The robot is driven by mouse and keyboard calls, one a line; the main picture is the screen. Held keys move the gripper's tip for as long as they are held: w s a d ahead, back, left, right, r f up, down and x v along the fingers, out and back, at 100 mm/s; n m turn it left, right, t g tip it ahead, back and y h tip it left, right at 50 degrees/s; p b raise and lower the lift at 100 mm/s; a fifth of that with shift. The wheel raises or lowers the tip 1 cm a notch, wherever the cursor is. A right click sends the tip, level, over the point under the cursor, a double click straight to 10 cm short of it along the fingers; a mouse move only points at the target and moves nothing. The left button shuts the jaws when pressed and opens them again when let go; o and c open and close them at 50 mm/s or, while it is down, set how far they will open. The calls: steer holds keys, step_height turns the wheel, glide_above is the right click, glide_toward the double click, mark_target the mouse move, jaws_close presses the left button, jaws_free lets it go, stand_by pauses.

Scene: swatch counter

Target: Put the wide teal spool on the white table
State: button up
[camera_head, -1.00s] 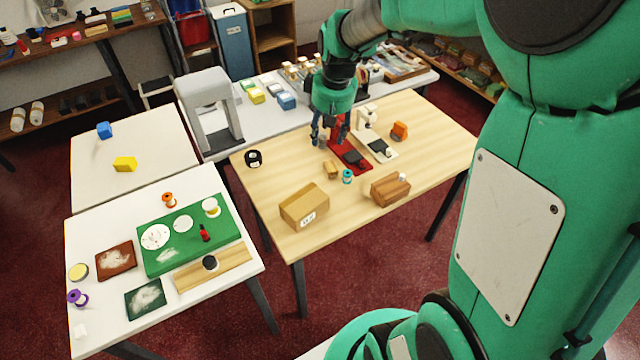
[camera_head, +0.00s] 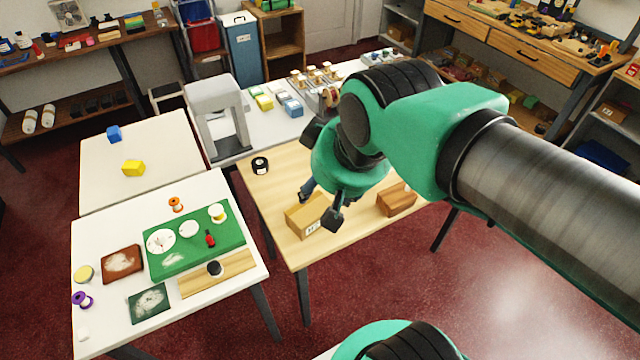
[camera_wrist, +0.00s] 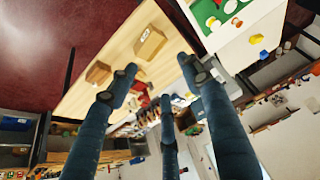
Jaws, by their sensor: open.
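The teal spool cannot be made out now. In the head view my arm covers the part of the wooden table (camera_head: 275,208) where it stood earlier. My gripper (camera_head: 320,204) is open above the front left of that table, close over a cardboard box (camera_head: 300,220); I see nothing held between its fingers. In the wrist view the open fingers (camera_wrist: 160,88) point toward the wooden table (camera_wrist: 118,50). A white table (camera_head: 100,232) stands at the left with a green mat on it. Another white table (camera_head: 160,140) behind it holds a blue block and a yellow block.
Orange (camera_head: 176,204), purple (camera_head: 82,299) and white-yellow (camera_head: 217,211) spools are on the front white table. A grey arch-shaped machine (camera_head: 215,110) stands behind.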

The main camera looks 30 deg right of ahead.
steer(key=shift+s+a, duration=0.3)
steer(key=shift+s, duration=0.6)
steer(key=shift+c, duration=1.2)
steer(key=shift+w, duration=0.15)
